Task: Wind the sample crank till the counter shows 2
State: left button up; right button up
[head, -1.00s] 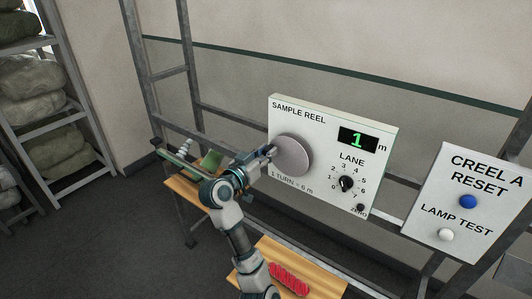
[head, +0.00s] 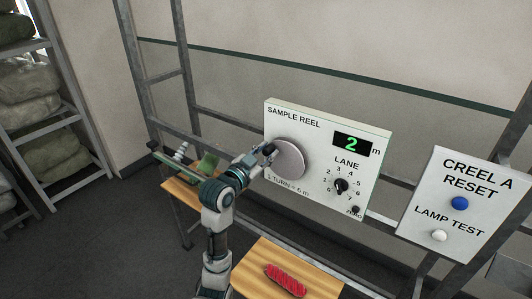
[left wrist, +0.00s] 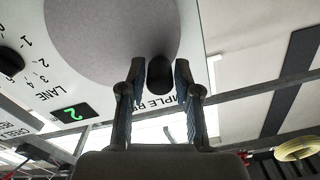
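The sample reel panel (head: 320,122) stands in the middle of the head view, with a round grey crank disc (head: 291,160). Its counter (head: 351,143) shows a green 2; the same 2 shows upside down in the left wrist view (left wrist: 69,114). My left gripper (head: 268,150) is at the disc's upper left edge. In the left wrist view its two fingers lie on either side of the dark crank handle (left wrist: 160,72), close against it. In the head view the gripper mostly hides the handle. My right gripper is not in view.
A lane dial (head: 341,187) and a zero button (head: 355,210) sit right of the disc. A wooden board (head: 260,262) holding a red item (head: 285,280) is below.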

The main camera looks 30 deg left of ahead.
pick_arm(q)
jog(key=shift+o, duration=0.8)
jog(key=s+a, duration=0.1)
jog(key=s, duration=1.1)
jog(key=shift+f, duration=0.15)
jog(key=shift+w, duration=0.1)
